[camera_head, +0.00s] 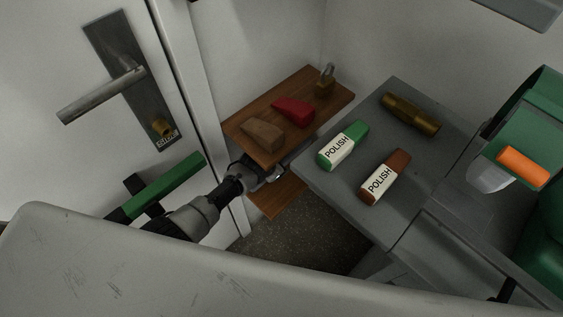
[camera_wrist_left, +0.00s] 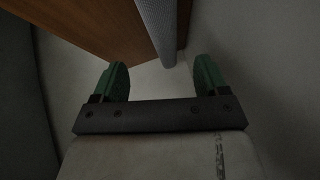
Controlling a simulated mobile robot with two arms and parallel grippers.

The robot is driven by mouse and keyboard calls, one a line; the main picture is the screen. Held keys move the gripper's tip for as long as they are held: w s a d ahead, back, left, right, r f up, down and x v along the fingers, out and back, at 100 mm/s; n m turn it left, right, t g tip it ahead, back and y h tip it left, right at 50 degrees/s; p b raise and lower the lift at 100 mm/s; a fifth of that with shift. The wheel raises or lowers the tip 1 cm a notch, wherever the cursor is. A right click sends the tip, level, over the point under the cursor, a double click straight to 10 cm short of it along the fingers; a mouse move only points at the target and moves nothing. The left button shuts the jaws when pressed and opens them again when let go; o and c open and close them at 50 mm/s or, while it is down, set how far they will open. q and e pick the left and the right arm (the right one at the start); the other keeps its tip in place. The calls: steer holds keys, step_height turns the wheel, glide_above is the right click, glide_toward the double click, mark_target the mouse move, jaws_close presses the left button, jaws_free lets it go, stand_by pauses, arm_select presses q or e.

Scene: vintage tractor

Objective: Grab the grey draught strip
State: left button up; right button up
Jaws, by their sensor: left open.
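The grey draught strip (camera_wrist_left: 158,28) shows in the left wrist view as a long, finely textured grey piece. It comes down from the top edge beside a brown wooden surface. My left gripper (camera_wrist_left: 162,66) is open, with its two green fingers apart. The strip's lower end appears in the gap between the fingers, seemingly beyond the tips, and I see no contact. In the head view my left gripper (camera_head: 264,174) is by the wooden shelf's lower edge, its fingers largely hidden under the shelf. I cannot clearly make out the strip there. My right gripper is not in view.
The wooden shelf (camera_head: 332,86) holds a brown wedge (camera_head: 262,133), a red wedge (camera_head: 293,111) and a padlock (camera_head: 325,80). A grey table (camera_head: 335,185) carries green (camera_head: 343,146) and brown (camera_head: 385,178) polish bottles and a brass piece (camera_head: 411,114). A white door (camera_head: 60,60) stands left.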

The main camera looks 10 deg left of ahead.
mark_target(293, 154)
arm_select(q)
steer(key=shift+w+d+f, duration=0.1)
steer(key=shift+w+f, duration=0.2)
steer(key=shift+f, duration=0.15)
steer(key=shift+w+f+b, duration=0.35)
steer(key=shift+w+f, duration=0.05)
steer(key=b+x, duration=0.2)
steer(key=x, duration=0.2)
steer(key=shift+w+b, duration=0.2)
steer(key=shift+b, duration=0.15)
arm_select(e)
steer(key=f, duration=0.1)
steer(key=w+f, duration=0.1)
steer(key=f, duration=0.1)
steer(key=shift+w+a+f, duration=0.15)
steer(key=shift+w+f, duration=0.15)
arm_select(q)
steer(key=shift+c, duration=0.3)
steer(key=c, duration=1.1)
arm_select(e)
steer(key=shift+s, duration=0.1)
